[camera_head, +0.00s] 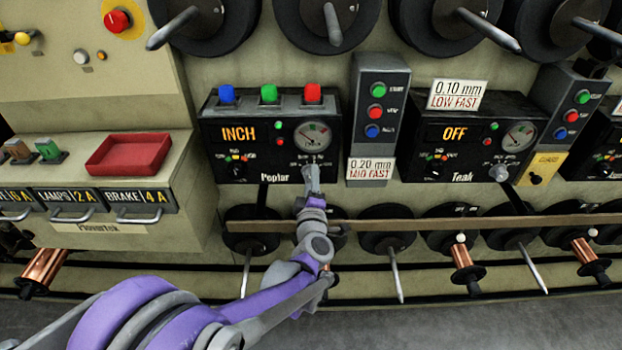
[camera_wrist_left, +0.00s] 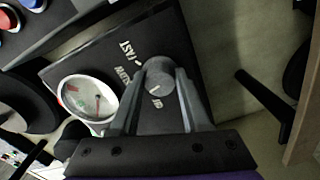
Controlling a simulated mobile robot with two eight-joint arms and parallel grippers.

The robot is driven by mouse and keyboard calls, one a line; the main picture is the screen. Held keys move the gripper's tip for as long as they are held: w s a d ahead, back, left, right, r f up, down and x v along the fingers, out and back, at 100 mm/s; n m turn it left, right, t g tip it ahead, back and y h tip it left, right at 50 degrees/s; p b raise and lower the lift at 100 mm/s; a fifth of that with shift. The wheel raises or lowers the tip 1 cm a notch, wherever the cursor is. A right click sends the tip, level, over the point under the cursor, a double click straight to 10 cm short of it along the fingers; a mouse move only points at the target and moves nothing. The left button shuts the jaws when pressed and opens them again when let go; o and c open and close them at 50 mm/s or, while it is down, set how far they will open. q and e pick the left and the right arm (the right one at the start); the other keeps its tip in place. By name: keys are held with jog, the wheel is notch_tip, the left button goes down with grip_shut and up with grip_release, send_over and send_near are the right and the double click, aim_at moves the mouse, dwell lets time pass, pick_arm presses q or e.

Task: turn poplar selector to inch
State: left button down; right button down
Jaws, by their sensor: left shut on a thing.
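The Poplar panel (camera_head: 262,158) is a black box whose display (camera_head: 239,134) reads INCH in amber. It carries a round gauge (camera_head: 312,136) on its right, which also shows in the left wrist view (camera_wrist_left: 88,102). My left gripper (camera_head: 311,176) is at the panel's lower right, below the gauge. In the left wrist view its two fingers are shut on the grey selector knob (camera_wrist_left: 160,80), one on each side. A light mark shows on the knob's face, and white lettering including FAST is beside it. In the head view the gripper hides most of the knob. My right gripper is not in view.
The Teak panel (camera_head: 467,158), reading OFF, is to the right. A grey button box (camera_head: 378,110) with a MID FAST card (camera_head: 370,169) stands between the panels. A brown rail (camera_head: 440,222) runs below, with spools beneath. A red tray (camera_head: 128,154) is at left.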

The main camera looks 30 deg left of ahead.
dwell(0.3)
pick_arm(q)
jog(key=shift+c, duration=1.9)
grip_release()
jog(key=p+v, duration=0.1)
jog(key=v, duration=1)
jog(key=shift+w, duration=0.1)
